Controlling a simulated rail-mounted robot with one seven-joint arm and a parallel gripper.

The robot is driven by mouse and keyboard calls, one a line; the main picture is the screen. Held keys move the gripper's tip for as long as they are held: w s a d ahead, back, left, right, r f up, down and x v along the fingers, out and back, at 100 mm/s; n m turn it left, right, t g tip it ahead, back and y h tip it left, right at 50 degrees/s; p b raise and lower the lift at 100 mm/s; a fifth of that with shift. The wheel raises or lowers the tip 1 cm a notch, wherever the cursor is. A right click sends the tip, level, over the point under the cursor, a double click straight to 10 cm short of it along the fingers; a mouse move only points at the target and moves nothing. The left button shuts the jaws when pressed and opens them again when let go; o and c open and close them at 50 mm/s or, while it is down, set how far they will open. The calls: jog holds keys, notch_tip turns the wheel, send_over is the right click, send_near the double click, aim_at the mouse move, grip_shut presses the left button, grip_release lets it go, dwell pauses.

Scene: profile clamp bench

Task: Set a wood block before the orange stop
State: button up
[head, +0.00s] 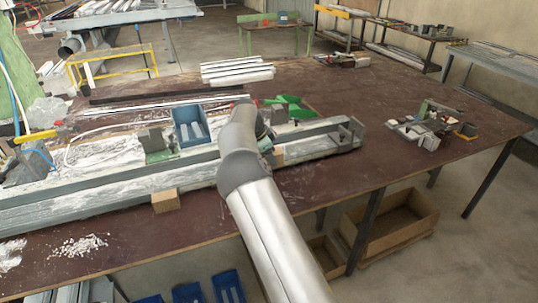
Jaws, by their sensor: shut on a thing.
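One wood block (165,201) rests on the brown bench against the front side of the long grey profile rail. A second small wood block (279,156) shows just right of my wrist, at the rail. My gripper (268,148) is mostly hidden behind my wrist and forearm. It appears shut on this second block, but its fingertips and their contact are covered. I cannot clearly make out an orange stop; my arm covers part of the rail.
A blue bin (190,127) and a green scoop (290,104) lie behind the rail. A small clamp fixture (428,128) stands at the right. White debris (80,245) lies at the front left. The bench right of the rail is mostly clear.

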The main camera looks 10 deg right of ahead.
jog(key=shift+f+b, duration=3.05)
jog(key=shift+f, duration=2.5)
jog(key=shift+f+b, duration=0.3)
jog(key=shift+f, duration=0.1)
jog(key=o, duration=1.2)
jog(key=shift+c, duration=0.2)
jog(key=shift+a+r, duration=0.1)
jog(key=v, duration=1.7)
jog(key=s+d+r+n+y, duration=0.2)
jog(key=s+d+r, duration=0.1)
jog(key=s+d, duration=0.35)
jog(key=s+f+n, duration=0.2)
jog(key=s+n, duration=0.2)
jog(key=s, duration=0.9)
jog(key=s+f+n+y, duration=0.1)
jog(key=s+n, duration=0.4)
jog(key=s, duration=0.9)
jog(key=s+f+n+y, duration=0.1)
jog(key=s+f+n, duration=0.3)
jog(key=s, duration=0.9)
jog(key=shift+s+a+n+b, duration=0.35)
jog(key=shift+n+b, duration=0.1)
jog(key=shift+n, duration=0.05)
